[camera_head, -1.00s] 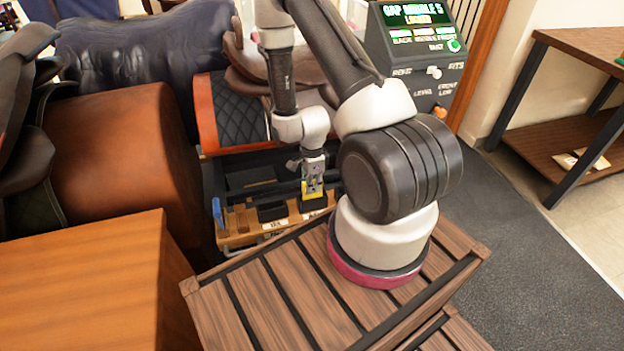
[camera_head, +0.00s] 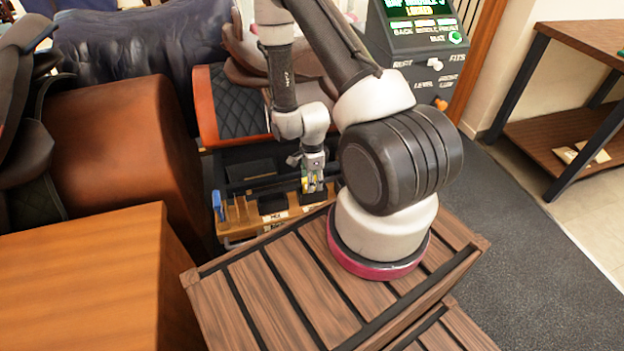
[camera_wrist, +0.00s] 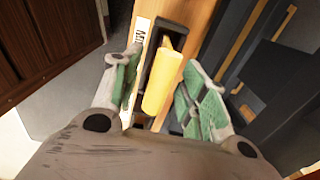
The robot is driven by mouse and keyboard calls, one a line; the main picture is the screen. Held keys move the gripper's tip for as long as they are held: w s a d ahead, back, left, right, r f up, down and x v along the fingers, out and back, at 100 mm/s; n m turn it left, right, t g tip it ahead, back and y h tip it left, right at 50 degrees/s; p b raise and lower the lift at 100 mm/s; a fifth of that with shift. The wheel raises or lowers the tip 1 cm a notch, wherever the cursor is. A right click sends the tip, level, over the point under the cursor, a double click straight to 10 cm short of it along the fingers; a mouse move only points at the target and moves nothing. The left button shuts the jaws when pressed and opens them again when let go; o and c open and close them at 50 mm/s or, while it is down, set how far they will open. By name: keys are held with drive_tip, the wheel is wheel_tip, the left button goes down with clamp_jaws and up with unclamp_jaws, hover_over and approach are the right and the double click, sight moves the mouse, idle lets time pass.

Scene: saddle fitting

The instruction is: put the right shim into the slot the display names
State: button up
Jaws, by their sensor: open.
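My gripper (camera_head: 313,183) is low over the right end of a wooden shim rack (camera_head: 238,216). In the wrist view my gripper (camera_wrist: 157,78) is open, with green finger pads on both sides of a yellow piece (camera_wrist: 160,88), apparently a shim. The yellow piece stands in a dark holder (camera_wrist: 175,38) on the rack, beside a white label only partly readable. A gap shows between it and the right pad; contact on the left is unclear. The display (camera_head: 418,9) shows green text, cut at the top, that seems to read "GAP MIDDLE 5".
The display's console (camera_head: 425,60) has a knob and buttons. A saddle stand with a quilted black pad (camera_head: 238,103) is behind the rack. A brown saddle form (camera_head: 115,150) and an orange wooden block (camera_head: 85,275) are left. A shelf table (camera_head: 575,40) is right; dark floor between is clear.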

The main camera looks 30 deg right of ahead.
drive_tip(key=shift+r, duration=0.1)
wheel_tip(320, 180, up, 12)
idle(0.4)
idle(0.4)
drive_tip(key=s+r+n+g, duration=0.3)
drive_tip(key=s+n, duration=0.4)
drive_tip(key=n, duration=0.2)
drive_tip(key=s+a+r+n+t, duration=0.1)
drive_tip(key=s+r+n+t, duration=0.1)
drive_tip(key=r, duration=0.9)
drive_tip(key=s+a+r+n+t, duration=0.1)
drive_tip(key=s+r+n+t, duration=0.2)
drive_tip(key=r, duration=0.9)
drive_tip(key=s+a+r+n+t, duration=0.1)
drive_tip(key=s+r+n+t, duration=0.1)
drive_tip(key=s+r+n, duration=0.2)
wheel_tip(320, 180, up, 7)
drive_tip(key=n, duration=0.3)
drive_tip(key=shift+s+r, duration=0.15)
drive_tip(key=shift+s, duration=0.1)
